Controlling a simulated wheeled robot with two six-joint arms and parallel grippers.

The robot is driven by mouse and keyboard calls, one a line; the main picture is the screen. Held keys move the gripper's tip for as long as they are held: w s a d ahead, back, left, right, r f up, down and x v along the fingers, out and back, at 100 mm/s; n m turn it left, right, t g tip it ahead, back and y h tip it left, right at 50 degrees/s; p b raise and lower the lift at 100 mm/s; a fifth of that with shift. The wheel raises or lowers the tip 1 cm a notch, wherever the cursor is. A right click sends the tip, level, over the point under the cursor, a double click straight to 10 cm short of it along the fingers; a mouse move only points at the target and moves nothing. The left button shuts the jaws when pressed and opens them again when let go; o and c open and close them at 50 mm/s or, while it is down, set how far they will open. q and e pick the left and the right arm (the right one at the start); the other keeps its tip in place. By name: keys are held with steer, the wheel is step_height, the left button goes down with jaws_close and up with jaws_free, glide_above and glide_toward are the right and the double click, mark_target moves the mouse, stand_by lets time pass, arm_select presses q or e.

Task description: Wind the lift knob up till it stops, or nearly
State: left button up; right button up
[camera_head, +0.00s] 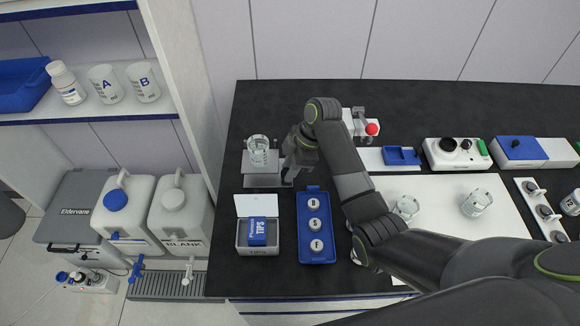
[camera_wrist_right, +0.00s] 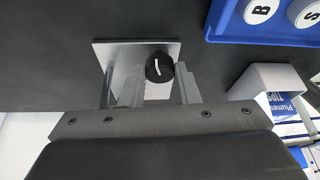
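The lift knob (camera_wrist_right: 160,67) is round and black with a white mark, in the right wrist view. It sits at the front of the lift, whose metal plate (camera_wrist_right: 125,52) shows behind it. In the head view the lift (camera_head: 262,180) stands at the left of the black bench with a glass beaker (camera_head: 258,151) on top. My right gripper (camera_wrist_right: 161,75) has one finger on each side of the knob, close against it, and looks shut on it. It also shows in the head view (camera_head: 289,176), beside the lift's right side, where the knob is hidden. My left gripper is out of view.
A blue tray (camera_head: 317,255) with several lettered caps stands just in front of the gripper. An open tips box (camera_head: 241,236) stands to its left.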

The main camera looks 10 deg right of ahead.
steer(key=shift+c, duration=1.1)
steer(key=shift+r+m+p, duration=0.2)
steer(key=shift+m+p, duration=0.1)
steer(key=shift+p, duration=0.3)
steer(key=m+t+p, duration=0.1)
steer(key=m+p, duration=0.3)
steer(key=p, duration=0.1)
steer(key=shift+s+r+t+h, duration=0.1)
steer(key=shift+s+t+h, duration=0.1)
steer(key=shift+t+h, duration=0.15)
steer(key=shift+a+f+m+t+p, duration=0.15)
steer(key=shift+m+t+p, duration=0.2)
steer(key=shift+m+p, duration=0.5)
steer(key=shift+d+f+m+t+p, duration=0.1)
steer(key=shift+m+t+p, duration=0.2)
steer(key=shift+m+p, duration=0.5)
steer(key=shift+h, duration=0.25)
steer(key=o, duration=1)
steer(key=shift+s, duration=0.1)
steer(key=shift+c, duration=0.2)
